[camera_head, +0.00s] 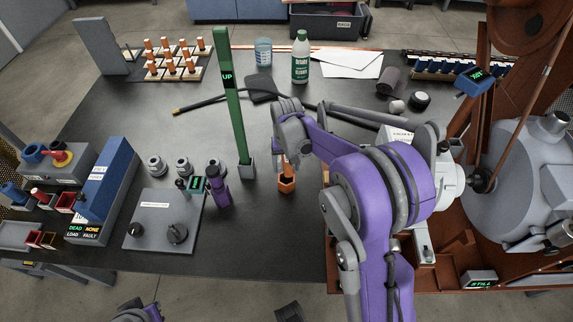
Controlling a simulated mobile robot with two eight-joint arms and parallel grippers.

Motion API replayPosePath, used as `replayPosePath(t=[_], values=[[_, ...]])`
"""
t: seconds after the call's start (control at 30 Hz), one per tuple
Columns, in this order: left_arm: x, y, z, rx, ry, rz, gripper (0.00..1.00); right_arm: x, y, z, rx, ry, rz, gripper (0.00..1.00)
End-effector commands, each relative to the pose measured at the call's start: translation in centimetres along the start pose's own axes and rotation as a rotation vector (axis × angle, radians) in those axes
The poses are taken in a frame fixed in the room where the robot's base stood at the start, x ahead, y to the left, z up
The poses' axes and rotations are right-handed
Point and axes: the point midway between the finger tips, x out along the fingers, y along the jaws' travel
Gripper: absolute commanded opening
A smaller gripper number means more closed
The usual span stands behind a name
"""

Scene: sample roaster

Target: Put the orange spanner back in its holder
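An orange piece (287,184), which looks like the spanner's hexagonal end with a short shaft, shows on or just above the dark bench, left of centre of the machine. My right gripper (284,150) is directly above it, reaching in from the right on a purple arm. The hand hides the fingertips and the upper part of the orange piece, so I cannot tell if it is gripped. I cannot make out the holder for sure. Part of my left arm's end (137,312) shows at the bottom edge; its fingers are not clear.
A tall green post marked UP (234,110) stands just left of the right gripper. A green-and-white bottle (300,60) stands behind. The roaster (515,180) fills the right side.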

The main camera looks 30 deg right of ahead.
Motion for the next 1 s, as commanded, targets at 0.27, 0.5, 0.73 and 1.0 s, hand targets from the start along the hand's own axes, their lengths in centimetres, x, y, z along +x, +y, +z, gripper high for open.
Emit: replayPosePath(t=[0.27,0.5,0.73,1.0], values=[[-0.4,0.0,-0.3,0.0,0.002,0.0,0.0,-4.1,0.0,0.0,0.0,0.0,0.0,0.7],[-0.8,0.0,-0.5,0.0,0.003,0.0,0.0,-8.7,0.0,0.0,0.0,0.0,0.0,0.7],[-0.9,0.0,-0.6,0.0,0.004,0.0,0.0,-10.7,0.0,0.0,0.0,0.0,0.0,0.7],[-0.9,0.0,-0.6,0.0,0.004,0.0,0.0,-10.8,0.0,0.0,0.0,0.0,0.0,0.7]])
